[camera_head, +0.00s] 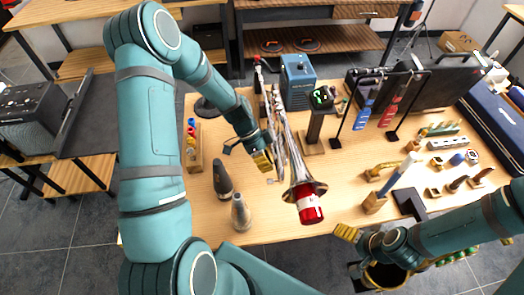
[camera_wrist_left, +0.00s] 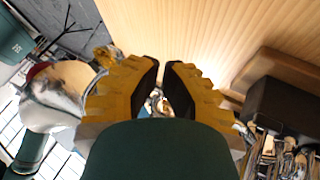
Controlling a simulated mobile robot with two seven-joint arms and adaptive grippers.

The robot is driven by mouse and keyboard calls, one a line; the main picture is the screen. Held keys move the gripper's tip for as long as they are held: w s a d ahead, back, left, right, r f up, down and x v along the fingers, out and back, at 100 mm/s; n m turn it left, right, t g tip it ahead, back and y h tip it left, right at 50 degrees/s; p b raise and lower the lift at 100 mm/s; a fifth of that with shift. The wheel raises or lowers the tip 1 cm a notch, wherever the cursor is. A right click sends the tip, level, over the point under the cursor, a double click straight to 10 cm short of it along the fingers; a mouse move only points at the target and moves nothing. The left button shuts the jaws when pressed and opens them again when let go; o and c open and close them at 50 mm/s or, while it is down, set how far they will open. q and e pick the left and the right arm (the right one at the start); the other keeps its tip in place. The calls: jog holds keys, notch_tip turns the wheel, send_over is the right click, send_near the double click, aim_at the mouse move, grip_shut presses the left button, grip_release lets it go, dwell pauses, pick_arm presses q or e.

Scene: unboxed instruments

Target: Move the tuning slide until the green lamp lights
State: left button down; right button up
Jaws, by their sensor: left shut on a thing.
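A silver trumpet (camera_head: 287,145) is held at the middle of the table, its bell toward me with a red-and-white mute (camera_head: 310,210) in it. My left gripper (camera_head: 263,160) is at the left side of its tubing. In the left wrist view its yellow fingers (camera_wrist_left: 163,80) nearly meet, with a small shiny part between them, seemingly the tuning slide (camera_wrist_left: 157,98); the slide is mostly hidden. A tuner (camera_head: 322,97) with green marks on a dark display stands on a post right of the trumpet. I cannot pick out a separate lamp. My right gripper (camera_head: 348,233) is at the table's front edge, away from the trumpet.
A blue box (camera_head: 298,80) stands behind the trumpet. Two grey cone-shaped mutes (camera_head: 241,213) stand at the front left, near a wooden rack of small bottles (camera_head: 193,150). Stands with blue and red tags (camera_head: 363,115) and several small brass parts occupy the right side.

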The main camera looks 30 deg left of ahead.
pick_arm(q)
jog(key=shift+s+d, duration=0.55)
jog(key=shift+s, duration=0.2)
